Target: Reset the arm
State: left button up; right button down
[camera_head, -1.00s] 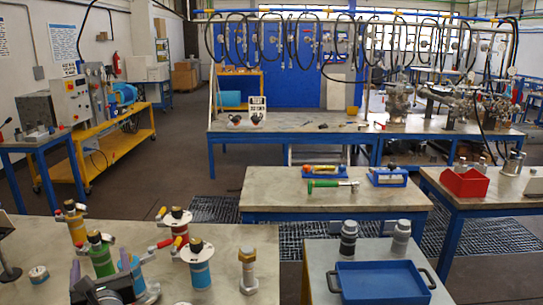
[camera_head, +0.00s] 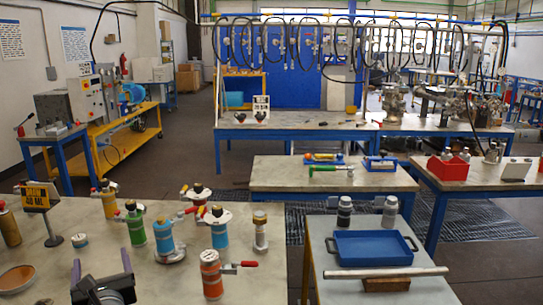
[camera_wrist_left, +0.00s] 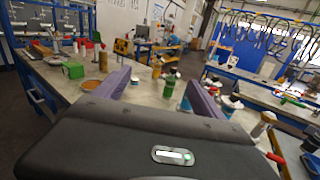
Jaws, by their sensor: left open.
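My left gripper (camera_head: 101,265) shows at the bottom left of the head view, over the near bench. Its two purplish fingers stand wide apart, with nothing held between them. In the left wrist view the same gripper (camera_wrist_left: 155,92) points out over the bench, its fingers apart. Beyond the fingers stand flanged vessels: a green one (camera_head: 135,225), a yellow one (camera_head: 107,202) and blue ones (camera_head: 164,238) (camera_head: 219,230). An orange-red vessel (camera_head: 211,274) stands to the right of the gripper, apart from it. My right gripper is not in view.
The near bench (camera_head: 80,265) also holds a sign on a stand (camera_head: 38,197), a shallow brown bowl (camera_head: 16,279) and a metal fitting (camera_head: 260,232). A blue tray (camera_head: 372,246) and a metal bar (camera_head: 385,272) lie on the right-hand table.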

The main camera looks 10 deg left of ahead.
pick_arm(q)
jog(key=w+d+f+m+g+h+b, duration=0.1)
jog(key=d+f+m+h+b, duration=0.15)
jog(key=d+f+m, duration=0.6)
jog(key=d+f+m+g+h+b, duration=0.2)
jog(key=d+f+m+h, duration=0.15)
jog(key=f+m, duration=0.85)
jog(key=w+d+f+m+g+h+b, duration=0.1)
jog(key=d+f+m+h+b, duration=0.3)
jog(key=f+m, duration=0.65)
jog(key=s+d+f+m+g+h+b, duration=0.25)
jog(key=s+d+f+m+b, duration=0.35)
jog(key=f, duration=0.7)
jog(key=s+d+f+m+g+h+b, duration=0.1)
jog(key=s+d+f+g+b, duration=0.25)
jog(key=s+d+f, duration=0.75)
jog(key=s+d+f+m+g+h+b, duration=0.2)
jog(key=s+d+f+m+g+b, duration=0.35)
jog(key=f, duration=0.85)
notch_tip(320, 180, up, 17)
jog(key=s+a+n+t+p, duration=0.1)
jog(key=n+t+p, duration=0.1)
jog(key=p, duration=1.6)
